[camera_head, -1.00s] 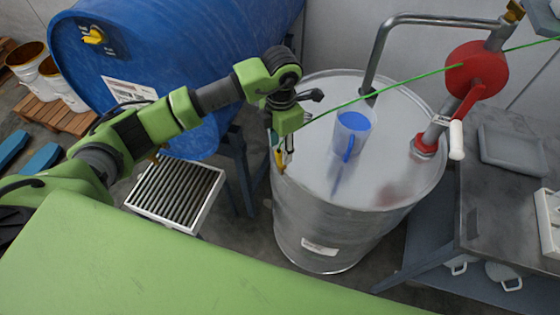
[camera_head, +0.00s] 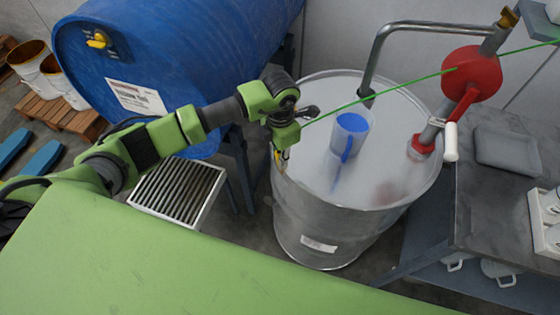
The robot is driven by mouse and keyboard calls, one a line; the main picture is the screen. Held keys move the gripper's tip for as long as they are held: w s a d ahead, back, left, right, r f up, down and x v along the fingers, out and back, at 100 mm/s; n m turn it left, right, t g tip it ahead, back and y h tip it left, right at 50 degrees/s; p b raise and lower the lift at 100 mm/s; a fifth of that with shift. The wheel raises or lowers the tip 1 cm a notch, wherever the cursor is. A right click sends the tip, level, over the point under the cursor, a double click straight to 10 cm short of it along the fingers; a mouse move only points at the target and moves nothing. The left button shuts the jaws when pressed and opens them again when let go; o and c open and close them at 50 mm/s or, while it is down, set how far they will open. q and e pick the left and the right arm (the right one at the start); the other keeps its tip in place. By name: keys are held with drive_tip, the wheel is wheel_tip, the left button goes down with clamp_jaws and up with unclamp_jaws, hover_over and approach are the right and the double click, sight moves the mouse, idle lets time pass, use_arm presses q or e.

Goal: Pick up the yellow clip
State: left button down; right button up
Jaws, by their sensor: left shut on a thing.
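The small yellow clip (camera_head: 279,160) shows at the left rim of the steel drum (camera_head: 393,177). My left gripper (camera_head: 281,153) points down there and is shut on the clip; its fingers hide part of it. I cannot tell whether the clip touches the rim. A thin green line (camera_head: 400,88) runs from beside the gripper to the upper right, over the drum. My right gripper is not in view.
A red pump (camera_head: 471,73) with a bent pipe rises at the right. A blue barrel (camera_head: 190,50) lies behind my arm, above a grated tray (camera_head: 178,190). A grey bench (camera_head: 490,215) stands right.

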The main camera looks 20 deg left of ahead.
use_arm(q)
drive_tip(key=shift+r, duration=0.1)
drive_tip(key=shift+w+r, duration=0.1)
drive_tip(key=shift+r, duration=0.2)
wheel_tip(320, 180, up, 8)
drive_tip(key=b, duration=0.3)
drive_tip(key=shift+r+b, duration=0.25)
drive_tip(key=shift+b, duration=0.1)
drive_tip(key=shift+r, duration=0.4)
